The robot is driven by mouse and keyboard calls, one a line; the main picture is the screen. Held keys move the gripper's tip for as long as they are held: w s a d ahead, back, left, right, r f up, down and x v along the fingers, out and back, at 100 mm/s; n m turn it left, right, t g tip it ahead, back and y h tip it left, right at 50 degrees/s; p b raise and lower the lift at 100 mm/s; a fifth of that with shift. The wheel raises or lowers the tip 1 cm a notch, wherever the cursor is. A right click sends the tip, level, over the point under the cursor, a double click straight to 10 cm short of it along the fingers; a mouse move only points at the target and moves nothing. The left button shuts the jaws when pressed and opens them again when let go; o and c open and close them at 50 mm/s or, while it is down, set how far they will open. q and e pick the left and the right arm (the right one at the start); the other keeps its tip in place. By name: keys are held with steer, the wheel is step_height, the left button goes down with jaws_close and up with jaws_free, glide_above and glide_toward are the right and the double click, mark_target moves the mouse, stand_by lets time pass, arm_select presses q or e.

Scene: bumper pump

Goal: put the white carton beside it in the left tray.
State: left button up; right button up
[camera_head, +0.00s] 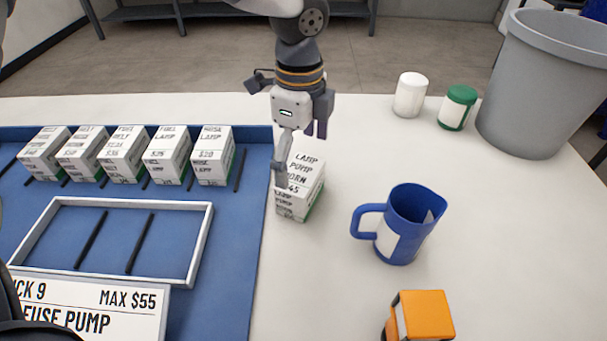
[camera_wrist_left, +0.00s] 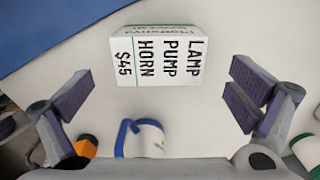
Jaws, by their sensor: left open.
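The white carton (camera_head: 309,179), printed LAMP PUMP HORN $45, stands on the white table just right of the blue mat. It also shows in the left wrist view (camera_wrist_left: 158,58), with its printed face towards the camera. My left gripper (camera_head: 297,152) is open above the carton, and one finger hides part of it in the head view. In the left wrist view, the carton appears beyond and between the spread fingers; contact cannot be told. A white-rimmed tray (camera_head: 203,243) lies on the blue mat at left, holding two dark rods. My right gripper is not in view.
Several similar cartons (camera_head: 168,160) stand in a row at the mat's back, separated by dark rods. A sign (camera_head: 90,298) is before the tray. A blue mug (camera_head: 408,225), orange box (camera_head: 424,315), white jar (camera_head: 410,95), green-lidded jar (camera_head: 457,108) and grey bin (camera_head: 545,85) are right.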

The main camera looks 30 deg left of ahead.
mark_target(301, 188)
arm_select(q)
step_height(301, 188, down, 8)
steer(key=shift+f+b, duration=0.15)
steer(key=shift+b, duration=0.2)
steer(key=c, duration=1.5)
